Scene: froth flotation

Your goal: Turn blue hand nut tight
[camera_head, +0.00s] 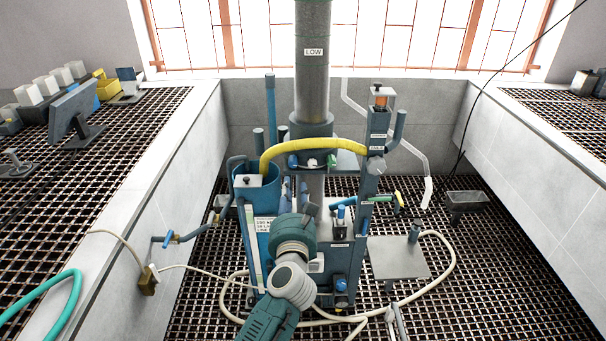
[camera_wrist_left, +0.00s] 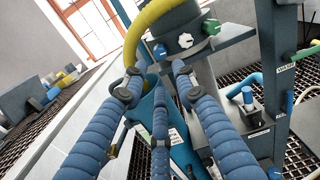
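The blue hand nut (camera_head: 292,160) sits on the left of the collar at the foot of the grey column, beside a white one and a green one (camera_head: 332,160). In the left wrist view the blue nut (camera_wrist_left: 160,51) shows just beyond the fingers, with the white knob (camera_wrist_left: 186,41) and green knob (camera_wrist_left: 211,27) to its right. My left gripper (camera_head: 295,188) is below the nut in the head view. Its three ribbed blue fingers (camera_wrist_left: 156,84) are spread and empty, and the nut is not between them. I cannot see my right gripper.
A yellow hose (camera_head: 310,146) arches across the column just above the nut. A blue tank (camera_head: 257,190) stands to the left and a blue upright (camera_head: 371,160) to the right. Pale hoses lie on the grating floor around the rig.

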